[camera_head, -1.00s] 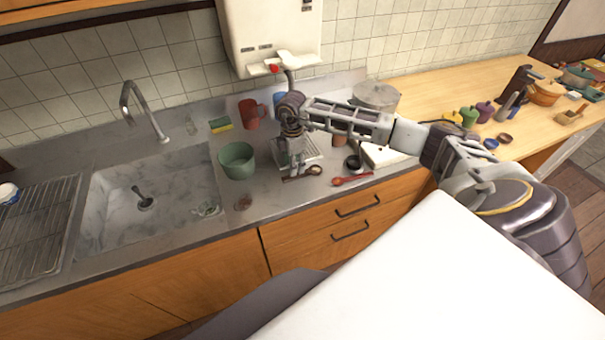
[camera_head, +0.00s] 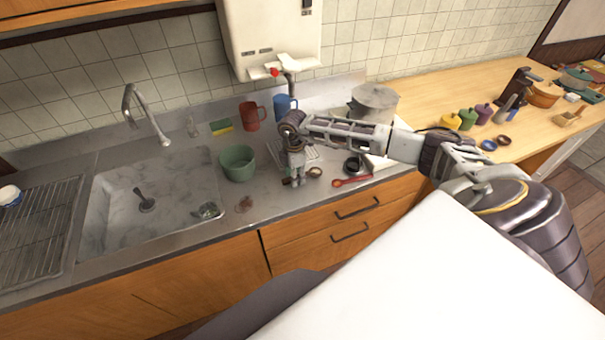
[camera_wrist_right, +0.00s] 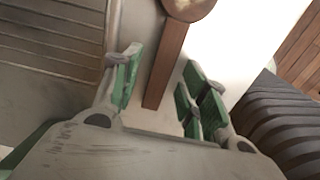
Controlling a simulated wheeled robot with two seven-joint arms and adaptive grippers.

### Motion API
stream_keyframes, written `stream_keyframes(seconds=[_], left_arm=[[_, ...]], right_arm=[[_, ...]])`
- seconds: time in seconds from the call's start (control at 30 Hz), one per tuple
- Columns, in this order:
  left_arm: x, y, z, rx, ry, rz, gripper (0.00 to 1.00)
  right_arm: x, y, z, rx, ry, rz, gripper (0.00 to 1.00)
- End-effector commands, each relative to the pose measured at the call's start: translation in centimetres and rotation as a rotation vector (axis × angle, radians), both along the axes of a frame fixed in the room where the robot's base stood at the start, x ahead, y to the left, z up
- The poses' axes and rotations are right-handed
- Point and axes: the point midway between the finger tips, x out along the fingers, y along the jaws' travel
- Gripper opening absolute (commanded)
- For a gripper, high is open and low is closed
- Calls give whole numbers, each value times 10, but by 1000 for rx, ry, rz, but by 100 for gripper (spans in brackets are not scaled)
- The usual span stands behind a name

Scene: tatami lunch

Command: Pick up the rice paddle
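A wooden utensil, which looks like the rice paddle, lies on the counter with its rounded end (camera_head: 315,172) to the right of my right gripper (camera_head: 295,181). In the right wrist view its brown handle (camera_wrist_right: 168,62) runs between the two green-padded fingers, and its round end (camera_wrist_right: 190,6) is cut off by the top edge. My right gripper (camera_wrist_right: 163,92) is open, with a finger on each side of the handle and gaps showing. In the head view the gripper hides most of the handle. My left gripper is not in view.
A red spoon (camera_head: 351,181) lies to the right. A green pot (camera_head: 237,163) stands left of the gripper, with a red mug (camera_head: 252,116) and blue mug (camera_head: 285,106) behind. A steel pot (camera_head: 373,103) stands beyond my arm. The sink (camera_head: 150,200) is at left.

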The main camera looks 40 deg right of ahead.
Motion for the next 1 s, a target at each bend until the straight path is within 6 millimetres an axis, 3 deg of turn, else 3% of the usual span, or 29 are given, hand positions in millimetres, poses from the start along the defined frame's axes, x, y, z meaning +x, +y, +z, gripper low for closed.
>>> stream_keyframes(seconds=[0.03, 0.3, 0.67, 1.0], left_arm=[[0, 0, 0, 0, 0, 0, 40], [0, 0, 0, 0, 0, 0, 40], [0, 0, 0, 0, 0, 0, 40], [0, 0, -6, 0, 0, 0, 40]], right_arm=[[0, 0, 0, 0, 0, 0, 34], [0, 0, 0, 0, 0, 0, 0], [0, 0, 3, 1, -1, 0, 0], [1, -1, 34, -1, -3, 1, 0]])
